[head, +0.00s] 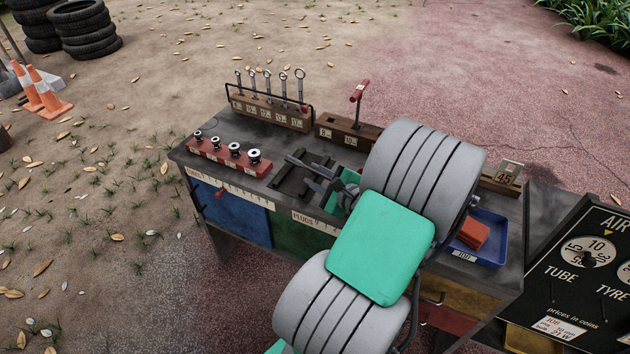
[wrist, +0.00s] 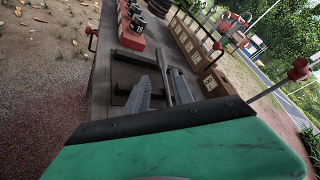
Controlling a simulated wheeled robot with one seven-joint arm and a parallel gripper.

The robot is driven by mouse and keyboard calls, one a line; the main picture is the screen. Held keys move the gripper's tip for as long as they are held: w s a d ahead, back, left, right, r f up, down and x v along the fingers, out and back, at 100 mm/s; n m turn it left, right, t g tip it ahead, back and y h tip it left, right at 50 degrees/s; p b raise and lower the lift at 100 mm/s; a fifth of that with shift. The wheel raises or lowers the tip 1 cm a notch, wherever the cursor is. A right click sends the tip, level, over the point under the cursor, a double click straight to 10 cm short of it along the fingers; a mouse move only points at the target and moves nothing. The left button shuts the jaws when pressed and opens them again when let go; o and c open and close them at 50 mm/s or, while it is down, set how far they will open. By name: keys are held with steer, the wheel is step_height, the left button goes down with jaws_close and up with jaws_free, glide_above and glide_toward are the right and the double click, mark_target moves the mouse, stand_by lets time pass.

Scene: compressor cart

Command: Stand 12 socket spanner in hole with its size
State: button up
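A T-handled socket spanner with a red grip (head: 359,90) stands upright in the wooden hole block (head: 330,131) behind my arm. Its red grip also shows at the right of the wrist view (wrist: 299,69). Small size labels are on the block's front; my arm hides the block's right part. My gripper (head: 303,172) is low over the dark tray on the cart top. Its grey fingers (wrist: 160,85) look apart, with a grey bar between or just beyond them. I cannot tell what this bar is. No spanner marked 12 can be read.
A rack of ring spanners (head: 270,109) stands at the back. A red rail of sockets (head: 228,160) is at the left. A blue tray (head: 489,252) holding a red block lies right of my arm. A small red handle (head: 220,192) sticks out at the cart's front.

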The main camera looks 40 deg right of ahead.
mark_target(300, 165)
steer(key=x, duration=0.4)
steer(key=b+x, duration=0.1)
steer(key=x, duration=0.1)
steer(key=shift+w+d+r, duration=0.15)
steer(key=shift+w+r, duration=0.05)
steer(key=shift+w, duration=0.1)
steer(key=shift+c, duration=0.3)
jaws_close()
